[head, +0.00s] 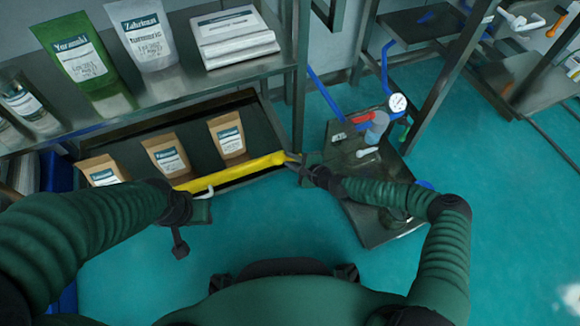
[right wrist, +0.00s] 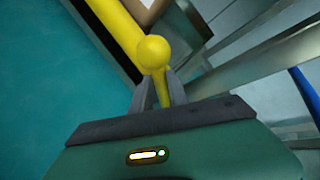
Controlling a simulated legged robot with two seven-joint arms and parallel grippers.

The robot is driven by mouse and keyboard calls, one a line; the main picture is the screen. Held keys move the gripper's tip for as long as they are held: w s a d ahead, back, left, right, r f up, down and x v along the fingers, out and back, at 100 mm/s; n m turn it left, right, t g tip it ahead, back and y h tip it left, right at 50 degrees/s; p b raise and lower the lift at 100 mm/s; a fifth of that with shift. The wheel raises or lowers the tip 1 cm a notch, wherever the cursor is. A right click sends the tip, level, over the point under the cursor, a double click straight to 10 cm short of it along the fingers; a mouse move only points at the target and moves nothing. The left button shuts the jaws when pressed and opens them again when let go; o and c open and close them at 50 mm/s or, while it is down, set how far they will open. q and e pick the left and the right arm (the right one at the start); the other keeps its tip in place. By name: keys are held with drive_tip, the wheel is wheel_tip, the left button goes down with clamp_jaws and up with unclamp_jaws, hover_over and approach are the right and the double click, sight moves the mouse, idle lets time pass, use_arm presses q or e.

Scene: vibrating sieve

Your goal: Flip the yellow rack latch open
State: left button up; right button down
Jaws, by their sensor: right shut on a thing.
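The yellow rack latch (head: 230,171) is a long bar running across the front of the lower shelf, with its right end near the rack post. My right gripper (head: 291,158) is at that right end. In the right wrist view the latch ends in a round yellow knob (right wrist: 153,52) with a narrower stem, and the fingers of my right gripper (right wrist: 158,88) are shut on the stem. My left gripper (head: 192,222) is low in front of the bar's left part, partly hidden behind my forearm; its fingers cannot be made out clearly.
Brown pouches (head: 167,156) stand on the lower shelf (head: 262,128) behind the bar. Green and white bags and a stack of white boxes (head: 234,36) stand on the upper shelf. A dark cart (head: 365,225) with bottles and a gauge is close on the right. Open teal floor lies in front.

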drive_tip(key=shift+s+d+y+b, duration=0.15)
drive_tip(key=shift+y+b, duration=0.15)
drive_tip(key=shift+b, duration=0.15)
drive_tip(key=c, duration=1.3)
unclamp_jaws()
drive_tip(key=shift+d+m, duration=0.1)
drive_tip(key=shift+m, duration=0.2)
drive_tip(key=shift+c, duration=0.2)
drive_tip(key=shift+o, duration=0.2)
drive_tip(key=shift+r, duration=0.1)
drive_tip(key=p+v, duration=0.9)
drive_tip(key=v, duration=0.7)
drive_tip(key=shift+d+r, duration=0.2)
drive_tip(key=shift+d, duration=0.05)
